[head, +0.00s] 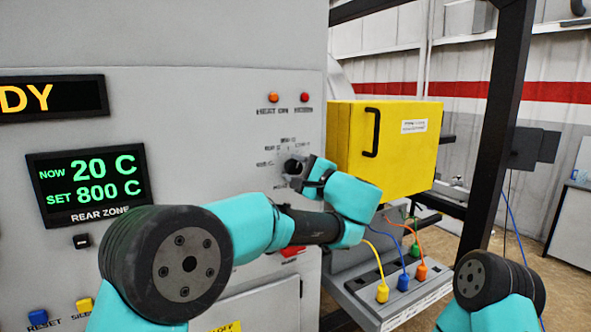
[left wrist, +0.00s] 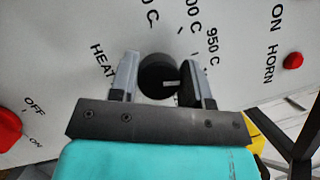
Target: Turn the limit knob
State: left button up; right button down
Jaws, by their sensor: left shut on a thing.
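The limit knob (head: 293,166) is a small black round knob on the grey furnace panel, with temperature marks printed around it. In the left wrist view the knob (left wrist: 157,76) sits between the two grey fingers of my left gripper (left wrist: 162,82), and a short light pointer line shows on it. My left gripper (head: 302,172) is at the panel, shut on the knob. The knob is partly hidden by the gripper in the head view. My right arm shows at the lower right of the head view, but its gripper is out of the picture.
A yellow box (head: 385,150) with a black handle juts out right of the knob. Below it, coloured plugs with cables stand on a grey ledge (head: 400,300). An orange and a red lamp (head: 304,97) are above the knob. A red switch (left wrist: 8,128) is at the left wrist view's left.

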pick_arm(q)
jog(key=shift+n+g, duration=0.7)
jog(key=shift+n, duration=0.9)
jog(key=o, duration=0.9)
jog(key=v, duration=1.7)
jog(key=shift+s+d+r, duration=0.1)
jog(key=shift+s, duration=0.1)
jog(key=shift+w, duration=0.1)
